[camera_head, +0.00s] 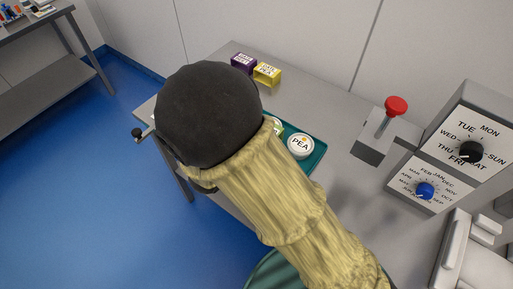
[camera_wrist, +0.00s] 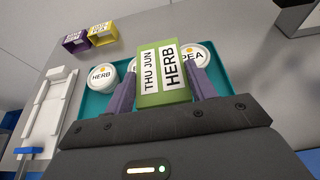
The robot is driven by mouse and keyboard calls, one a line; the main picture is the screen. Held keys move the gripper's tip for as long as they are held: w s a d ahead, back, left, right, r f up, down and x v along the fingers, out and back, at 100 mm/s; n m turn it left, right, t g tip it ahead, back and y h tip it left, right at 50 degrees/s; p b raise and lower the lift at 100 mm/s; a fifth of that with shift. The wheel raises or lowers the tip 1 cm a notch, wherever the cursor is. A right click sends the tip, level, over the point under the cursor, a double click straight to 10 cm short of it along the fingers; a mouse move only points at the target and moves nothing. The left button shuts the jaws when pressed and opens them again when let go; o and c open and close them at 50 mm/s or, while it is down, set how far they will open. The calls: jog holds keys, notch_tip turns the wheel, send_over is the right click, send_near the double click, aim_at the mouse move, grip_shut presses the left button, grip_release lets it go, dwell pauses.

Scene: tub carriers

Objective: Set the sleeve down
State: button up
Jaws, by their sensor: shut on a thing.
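A green sleeve (camera_wrist: 163,72) marked THU JUN and HERB is held between the two fingers of my gripper (camera_wrist: 163,88). In the wrist view it appears in front of a teal tray (camera_wrist: 92,106). I cannot tell whether it touches anything below. In the head view only a small green part of the sleeve (camera_head: 278,127) shows past my arm, which hides the gripper.
A purple sleeve (camera_head: 243,63) and a yellow sleeve (camera_head: 267,74) stand on the grey bench at the back. A red-knobbed lever (camera_head: 395,107) and a dial panel (camera_head: 462,140) are on the right. Bare bench lies between the tray and the lever.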

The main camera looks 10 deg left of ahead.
jog(key=f, duration=0.5)
jog(key=shift+w+d+f, duration=0.1)
jog(key=shift+w+f, duration=0.1)
jog(key=shift+f, duration=0.1)
jog(key=shift+f+p, duration=0.4)
jog(key=shift+f, duration=1.65)
jog(key=shift+f, duration=0.2)
jog(key=o, duration=1)
jog(key=shift+c, duration=0.2)
jog(key=shift+r, duration=0.1)
